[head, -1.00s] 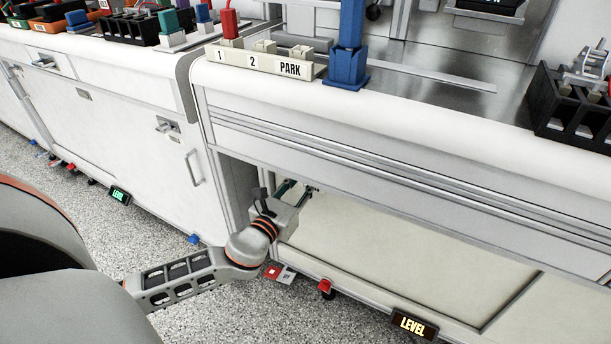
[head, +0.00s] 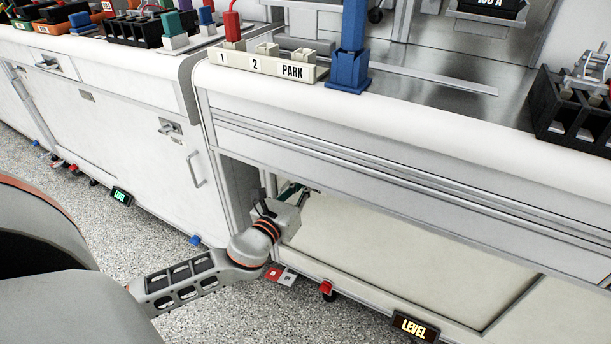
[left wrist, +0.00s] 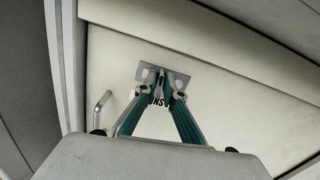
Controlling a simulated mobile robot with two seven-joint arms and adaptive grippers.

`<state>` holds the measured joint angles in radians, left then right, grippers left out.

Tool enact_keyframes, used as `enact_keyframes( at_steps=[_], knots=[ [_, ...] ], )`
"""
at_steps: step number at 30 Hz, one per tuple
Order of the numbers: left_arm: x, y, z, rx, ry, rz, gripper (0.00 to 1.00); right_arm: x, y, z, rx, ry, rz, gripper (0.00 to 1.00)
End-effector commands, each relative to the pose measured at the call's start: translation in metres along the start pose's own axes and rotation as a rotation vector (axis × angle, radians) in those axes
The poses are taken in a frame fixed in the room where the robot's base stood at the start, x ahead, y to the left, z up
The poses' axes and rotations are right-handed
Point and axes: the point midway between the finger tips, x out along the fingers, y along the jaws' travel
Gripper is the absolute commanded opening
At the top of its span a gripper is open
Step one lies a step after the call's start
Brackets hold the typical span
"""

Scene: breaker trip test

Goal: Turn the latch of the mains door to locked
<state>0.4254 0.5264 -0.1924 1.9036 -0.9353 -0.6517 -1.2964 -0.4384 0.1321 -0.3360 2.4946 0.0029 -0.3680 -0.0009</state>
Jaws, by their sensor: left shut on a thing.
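The mains door (head: 400,250) is a wide cream panel low under the right-hand bench. In the head view the same gripper (head: 299,197) reaches under the bench edge at the door's upper left; the latch is hidden there. The latch's exact angle is unclear. My right gripper is in neither view.
A bar handle (left wrist: 103,108) stands out left of the latch. The bench's front rail (head: 400,180) overhangs the door. A lit LEVEL sign (head: 414,326) and red foot (head: 326,288) sit below. The left cabinet (head: 110,130) has its own latch and handle. Speckled floor is open in front.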

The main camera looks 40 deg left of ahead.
Motion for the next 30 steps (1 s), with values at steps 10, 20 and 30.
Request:
enact_keyframes(
  at_steps=[10,20,30],
  knots=[
    [-0.0005,0.0014,-0.0011,-0.302,0.001,0.003,0.00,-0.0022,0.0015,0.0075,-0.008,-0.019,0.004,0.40],
    [-0.0004,0.0023,-0.0016,-0.617,0.001,0.003,0.00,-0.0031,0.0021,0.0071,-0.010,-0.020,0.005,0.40],
    [0.0000,0.0033,-0.0011,-0.940,-0.001,0.002,0.00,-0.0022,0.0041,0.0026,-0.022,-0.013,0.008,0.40]
  ],
)
